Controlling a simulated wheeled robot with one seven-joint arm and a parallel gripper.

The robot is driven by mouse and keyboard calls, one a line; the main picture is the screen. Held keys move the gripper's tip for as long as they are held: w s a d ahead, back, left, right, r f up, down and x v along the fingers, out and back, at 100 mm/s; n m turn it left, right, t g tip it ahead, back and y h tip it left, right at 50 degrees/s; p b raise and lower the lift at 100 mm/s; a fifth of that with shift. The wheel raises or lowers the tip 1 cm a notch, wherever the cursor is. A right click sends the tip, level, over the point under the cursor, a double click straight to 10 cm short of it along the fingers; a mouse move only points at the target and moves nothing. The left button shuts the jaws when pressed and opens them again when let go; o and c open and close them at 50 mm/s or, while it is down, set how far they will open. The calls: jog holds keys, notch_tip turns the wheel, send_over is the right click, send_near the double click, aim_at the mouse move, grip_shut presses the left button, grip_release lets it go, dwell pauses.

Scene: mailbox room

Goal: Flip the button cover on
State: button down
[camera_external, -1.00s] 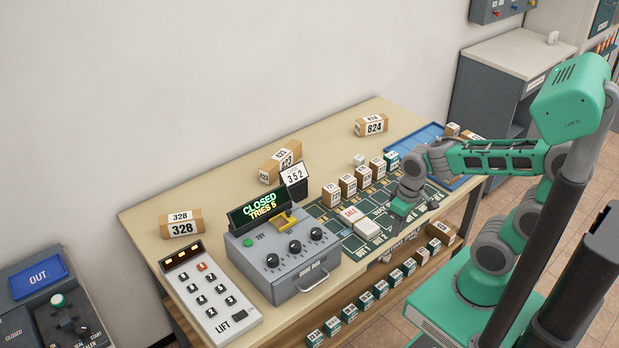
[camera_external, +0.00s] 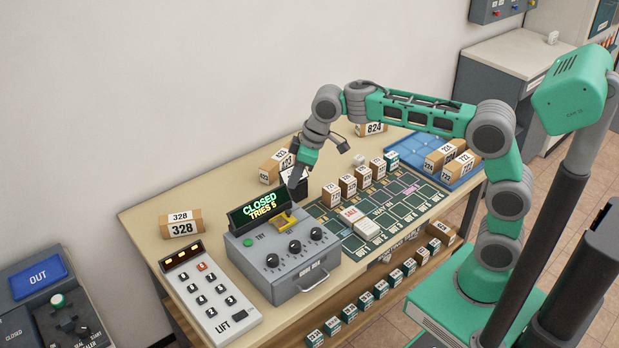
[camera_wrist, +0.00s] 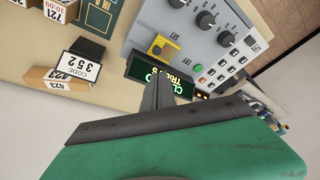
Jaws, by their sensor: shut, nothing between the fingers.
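A grey control box (camera_external: 290,270) sits on the table with a lit display (camera_external: 258,208) reading "CLOSED TRIES 5". A small yellow cover (camera_external: 286,222) stands on top of the box, just in front of the display. The yellow cover also shows in the wrist view (camera_wrist: 161,46); what lies under it cannot be made out. My gripper (camera_external: 294,182) is shut and empty, above and behind the right end of the display. In the wrist view my gripper's fingers (camera_wrist: 158,92) point toward the cover, apart from it, and overlap the display.
A code card "352" (camera_wrist: 80,66) and its dark holder stand close to my gripper. Three black knobs (camera_external: 295,246) and a green button (camera_external: 248,242) are on the box. A lift keypad (camera_external: 212,295) lies left, a parcel mat (camera_external: 405,203) right. Boxes (camera_external: 283,165) stand behind.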

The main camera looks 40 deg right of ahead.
jog(key=p, duration=0.2)
send_over(298, 212)
jog(key=a, duration=0.5)
jog(key=f, duration=0.9)
jog(key=shift+a+f, duration=0.2)
jog(key=shift+s, duration=0.1)
jog(key=d+b, duration=0.2)
jog(key=d, duration=0.3)
jog(key=shift+d, duration=0.2)
jog(key=p+v, duration=0.5)
jog(key=v, duration=0.5)
